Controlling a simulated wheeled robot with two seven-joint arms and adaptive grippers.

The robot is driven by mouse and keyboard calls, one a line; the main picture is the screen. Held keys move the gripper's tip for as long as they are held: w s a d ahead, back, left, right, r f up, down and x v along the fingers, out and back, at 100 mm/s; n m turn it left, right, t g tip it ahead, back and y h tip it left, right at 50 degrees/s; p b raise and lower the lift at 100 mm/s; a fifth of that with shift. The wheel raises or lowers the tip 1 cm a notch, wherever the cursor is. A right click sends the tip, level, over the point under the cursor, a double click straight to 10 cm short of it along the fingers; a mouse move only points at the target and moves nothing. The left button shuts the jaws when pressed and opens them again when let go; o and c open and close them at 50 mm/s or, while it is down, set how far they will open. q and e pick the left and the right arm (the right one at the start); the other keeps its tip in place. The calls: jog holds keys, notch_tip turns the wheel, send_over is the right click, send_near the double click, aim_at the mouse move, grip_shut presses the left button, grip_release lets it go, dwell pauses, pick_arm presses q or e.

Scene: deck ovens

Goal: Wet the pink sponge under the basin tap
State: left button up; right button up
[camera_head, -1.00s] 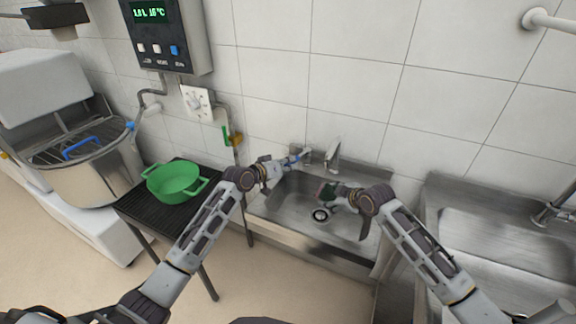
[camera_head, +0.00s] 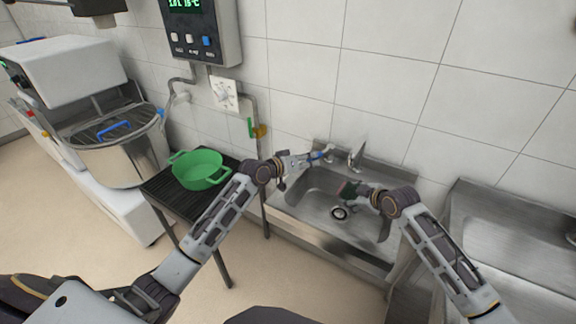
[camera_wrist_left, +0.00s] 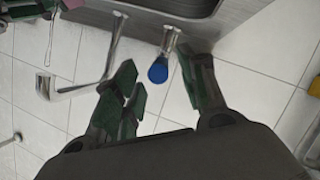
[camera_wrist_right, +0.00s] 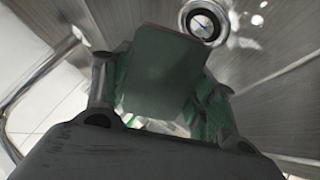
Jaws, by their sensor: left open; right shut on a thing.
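The sponge (camera_head: 343,188) is held by my right gripper (camera_head: 349,191) inside the steel basin (camera_head: 312,201), left of and below the chrome tap (camera_head: 357,154). In the right wrist view the sponge (camera_wrist_right: 165,72) shows a dark grey-green face and a thin reddish edge, between the fingers. My left gripper (camera_head: 318,157) is open at the tap's blue knob (camera_head: 329,150). In the left wrist view the knob (camera_wrist_left: 158,72) lies between the spread fingers, with no clear contact. A thin pale line shows near the spout (camera_wrist_left: 75,90); I cannot tell whether it is water.
The basin drain (camera_head: 339,213) is near the sponge. A steel counter (camera_head: 510,228) stands to the right. The tiled wall is close behind the tap.

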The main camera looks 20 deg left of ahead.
pick_arm(q)
jog(key=v, duration=0.9)
jog(key=shift+s+a, duration=0.15)
jog(key=shift+s, duration=0.15)
jog(key=shift+r, duration=0.1)
jog(key=shift+c, duration=0.4)
jog(key=shift+r, duration=0.15)
jog(key=c, duration=0.5)
jog(key=shift+w+r, duration=0.2)
jog(key=shift+r, duration=0.15)
jog(key=shift+c, duration=1.1)
jog(key=shift+w+a+r+n+t, duration=0.4)
jog(key=shift+w+a+r+n, duration=0.1)
jog(key=shift+w+a+r, duration=0.5)
grip_shut()
jog(key=w+a+f+n+h, duration=0.2)
jog(key=a+f+n+h, duration=0.1)
jog(key=a+f+n, duration=0.2)
jog(key=shift+w+a+n+t+h, duration=0.3)
jog(key=shift+w+a+n, duration=0.1)
jog(key=shift+a+n, duration=0.2)
jog(key=shift+f, duration=0.1)
